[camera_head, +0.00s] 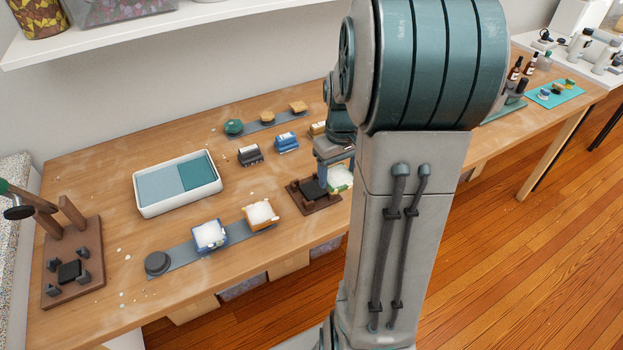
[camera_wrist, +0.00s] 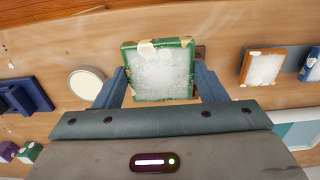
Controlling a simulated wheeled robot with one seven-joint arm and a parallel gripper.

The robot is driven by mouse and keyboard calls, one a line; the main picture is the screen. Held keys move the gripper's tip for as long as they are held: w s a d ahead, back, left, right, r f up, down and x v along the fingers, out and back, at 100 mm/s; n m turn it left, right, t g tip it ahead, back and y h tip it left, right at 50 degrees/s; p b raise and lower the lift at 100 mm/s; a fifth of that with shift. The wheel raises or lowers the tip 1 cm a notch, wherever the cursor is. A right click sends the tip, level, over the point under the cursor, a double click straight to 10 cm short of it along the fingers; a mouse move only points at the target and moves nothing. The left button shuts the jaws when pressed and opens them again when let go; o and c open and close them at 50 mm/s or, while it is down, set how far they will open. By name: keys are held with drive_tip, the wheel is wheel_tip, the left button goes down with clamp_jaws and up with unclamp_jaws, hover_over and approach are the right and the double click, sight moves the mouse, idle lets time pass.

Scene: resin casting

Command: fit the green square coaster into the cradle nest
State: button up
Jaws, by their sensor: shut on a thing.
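The green square coaster (camera_wrist: 163,70) has a green rim and a speckled white top with a few tan patches. My gripper (camera_wrist: 161,84) is shut on it, one blue finger at each side. In the head view the coaster (camera_head: 341,178) shows partly behind my arm, just right of a dark brown base with a black block (camera_head: 313,190), which looks like the cradle nest. A small brown part of that base (camera_wrist: 201,51) shows past the coaster's edge in the wrist view; the coaster hides the rest. I cannot tell the coaster's height above the table.
Orange (camera_head: 262,214) and blue (camera_head: 210,235) framed coasters stand on a grey strip to the left. A white tray (camera_head: 177,207) with blue-green panels lies behind them. A brown stand with posts (camera_head: 88,289) is at far left. Small blocks (camera_head: 249,155) stand behind the base.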

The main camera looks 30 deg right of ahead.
hover_over(313, 189)
wheel_tip(313, 189, down, 5)
drive_tip(key=shift+s+r+p, duration=0.1)
drive_tip(key=shift+r+p, duration=0.05)
drive_tip(key=shift+p, duration=0.15)
drive_tip(key=shift+f, duration=2)
drive_tip(key=shift+f, duration=0.1)
drive_tip(key=o, duration=1)
